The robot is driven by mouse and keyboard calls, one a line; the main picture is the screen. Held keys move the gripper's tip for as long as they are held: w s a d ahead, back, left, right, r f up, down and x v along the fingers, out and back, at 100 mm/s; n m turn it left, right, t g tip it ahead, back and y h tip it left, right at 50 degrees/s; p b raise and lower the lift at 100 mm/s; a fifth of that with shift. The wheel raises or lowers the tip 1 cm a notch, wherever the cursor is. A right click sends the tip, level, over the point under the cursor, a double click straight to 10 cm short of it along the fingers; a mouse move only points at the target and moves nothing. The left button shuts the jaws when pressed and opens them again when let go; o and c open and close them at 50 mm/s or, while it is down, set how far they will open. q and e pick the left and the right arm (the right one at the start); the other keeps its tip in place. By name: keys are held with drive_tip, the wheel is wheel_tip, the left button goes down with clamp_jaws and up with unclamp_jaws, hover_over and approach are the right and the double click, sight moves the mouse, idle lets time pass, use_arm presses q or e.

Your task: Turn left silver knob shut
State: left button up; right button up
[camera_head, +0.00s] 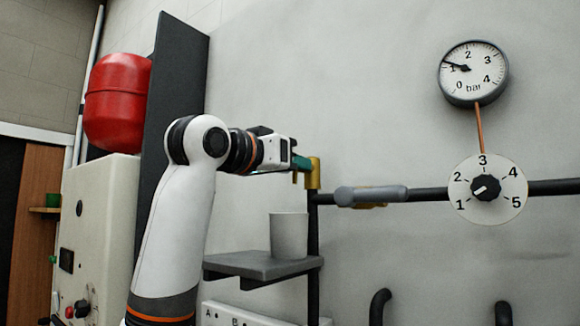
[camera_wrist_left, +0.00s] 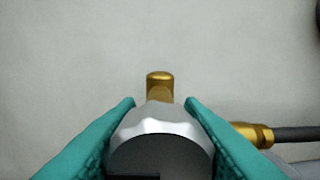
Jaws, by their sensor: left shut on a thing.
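The silver knob (camera_wrist_left: 160,128) is a faceted grey cap in front of a brass fitting, which also shows in the head view as a brass upright piece (camera_head: 313,174) at the top of a dark vertical pipe. My left gripper (camera_head: 299,163) reaches it from the left. In the left wrist view its teal fingers (camera_wrist_left: 160,104) lie on both sides of the knob, shut on it. In the head view the knob is hidden by the gripper. No turn mark on the knob is visible. My right gripper is not in view.
A grey lever handle (camera_head: 370,195) sits on the dark pipe just right of the gripper. A white cup (camera_head: 289,236) stands on a dark shelf (camera_head: 258,265) below it. A numbered dial (camera_head: 486,190) and a bar gauge (camera_head: 473,73) are at the right. A dark panel (camera_head: 172,110) stands behind my arm.

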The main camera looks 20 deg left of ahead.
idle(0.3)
use_arm(q)
drive_tip(key=o, duration=0.9)
drive_tip(key=shift+o, duration=0.2)
drive_tip(key=shift+s, duration=0.1)
drive_tip(key=shift+s+a, duration=0.1)
drive_tip(key=shift+s, duration=0.05)
drive_tip(key=b+v, duration=0.6)
drive_tip(key=v, duration=0.5)
drive_tip(key=shift+s+b, duration=0.35)
drive_tip(key=shift+b, duration=0.05)
drive_tip(key=shift+a, duration=0.1)
